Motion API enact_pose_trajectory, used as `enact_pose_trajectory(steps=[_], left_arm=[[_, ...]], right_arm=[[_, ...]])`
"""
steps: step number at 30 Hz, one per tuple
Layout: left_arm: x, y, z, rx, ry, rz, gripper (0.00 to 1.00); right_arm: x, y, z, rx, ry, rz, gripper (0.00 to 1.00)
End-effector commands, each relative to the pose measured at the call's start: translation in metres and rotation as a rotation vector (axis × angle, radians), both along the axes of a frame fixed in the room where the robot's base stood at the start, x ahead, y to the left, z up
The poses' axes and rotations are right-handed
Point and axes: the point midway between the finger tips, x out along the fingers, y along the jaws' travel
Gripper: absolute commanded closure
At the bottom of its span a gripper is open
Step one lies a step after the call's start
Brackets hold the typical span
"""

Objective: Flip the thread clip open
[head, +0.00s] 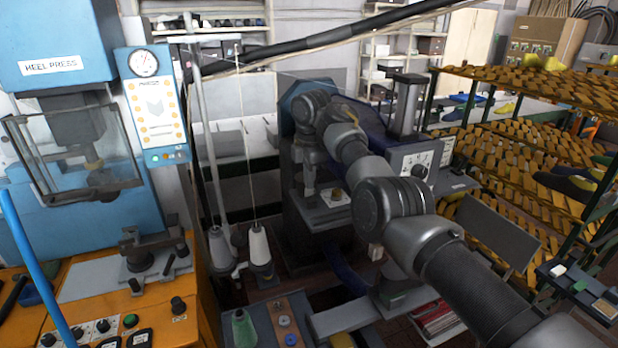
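My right arm reaches from the lower right across the picture to a dark machine (325,220) in the middle. Its gripper (309,188) seems to point down at the front of that machine, small and dark against it. I cannot tell whether its fingers are open or shut. The thread clip cannot be made out; it is too small or hidden near the machine and my arm. Thread runs up from a white cone (259,246) and a second white cone (220,248) left of the machine. My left gripper is not in view.
A blue heel press (60,200) with a gauge panel (155,105) stands at the left. Racks of brown slatted shelves (490,150) with shoe lasts fill the right. A thin pole (208,150) rises beside the cones.

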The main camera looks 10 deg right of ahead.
Motion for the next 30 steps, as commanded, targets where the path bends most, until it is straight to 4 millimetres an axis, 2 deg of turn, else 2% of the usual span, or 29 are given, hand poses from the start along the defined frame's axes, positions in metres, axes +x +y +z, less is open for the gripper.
enact_pose_trajectory(steps=[9, 13, 20, 26, 30], left_arm=[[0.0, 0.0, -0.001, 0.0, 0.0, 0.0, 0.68], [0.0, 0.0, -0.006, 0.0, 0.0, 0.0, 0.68], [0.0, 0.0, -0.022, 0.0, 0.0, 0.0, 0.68], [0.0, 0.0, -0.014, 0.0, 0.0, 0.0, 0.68], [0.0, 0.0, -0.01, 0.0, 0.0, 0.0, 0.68]], right_arm=[[0.0, 0.001, 0.0, 0.0, -0.001, 0.001, 0.88], [0.0, 0.001, 0.008, 0.001, -0.003, 0.001, 0.88], [-0.003, -0.001, 0.051, 0.0, -0.003, -0.001, 0.88], [-0.006, -0.002, 0.091, 0.0, -0.001, -0.003, 0.88], [-0.007, -0.003, 0.104, 0.0, 0.0, -0.001, 0.88]])
